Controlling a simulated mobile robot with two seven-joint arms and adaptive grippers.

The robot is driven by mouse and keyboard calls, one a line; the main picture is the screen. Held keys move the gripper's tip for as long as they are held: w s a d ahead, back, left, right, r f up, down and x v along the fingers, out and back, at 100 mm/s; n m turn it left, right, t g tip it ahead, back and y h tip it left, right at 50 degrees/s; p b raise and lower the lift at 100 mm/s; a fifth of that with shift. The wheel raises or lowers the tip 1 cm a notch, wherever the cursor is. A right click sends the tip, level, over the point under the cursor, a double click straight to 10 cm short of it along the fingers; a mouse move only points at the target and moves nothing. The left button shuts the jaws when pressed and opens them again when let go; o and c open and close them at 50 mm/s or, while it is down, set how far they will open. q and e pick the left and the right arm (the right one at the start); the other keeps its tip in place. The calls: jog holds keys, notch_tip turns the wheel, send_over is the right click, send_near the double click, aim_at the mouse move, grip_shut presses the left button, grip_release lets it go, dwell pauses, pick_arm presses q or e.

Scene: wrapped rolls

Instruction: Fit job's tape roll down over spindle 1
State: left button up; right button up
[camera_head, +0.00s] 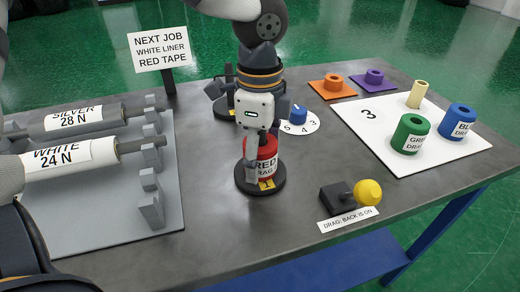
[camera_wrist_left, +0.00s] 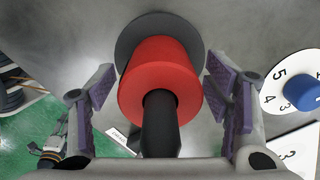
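The red tape roll (camera_head: 267,150) sits around the dark post of spindle 1 (camera_head: 265,187), low against its round black base with the yellow "1" tag. In the left wrist view the black post (camera_wrist_left: 160,120) passes through the red roll (camera_wrist_left: 160,72), with the base disc behind it. My left gripper (camera_head: 262,148) points down over the spindle. In the wrist view its two purple-padded fingers (camera_wrist_left: 160,98) stand apart on either side of the roll, with gaps. What looks like my right gripper (camera_wrist_left: 48,150) is small at that view's lower left, its fingers unclear.
A sign (camera_head: 160,48) reads white liner, red tape. White (camera_head: 70,157) and silver (camera_head: 80,117) rollers lie on a grey rack at left. A numbered dial (camera_head: 298,117) stands behind, a yellow-knobbed lever (camera_head: 367,192) in front, and a white mat (camera_head: 375,138) with green and blue rolls at right.

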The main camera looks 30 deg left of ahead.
pick_arm(q)
jog(key=shift+r, duration=0.1)
notch_tip(320, 180, up, 12)
jog(key=shift+f, duration=0.1)
dwell(0.4)
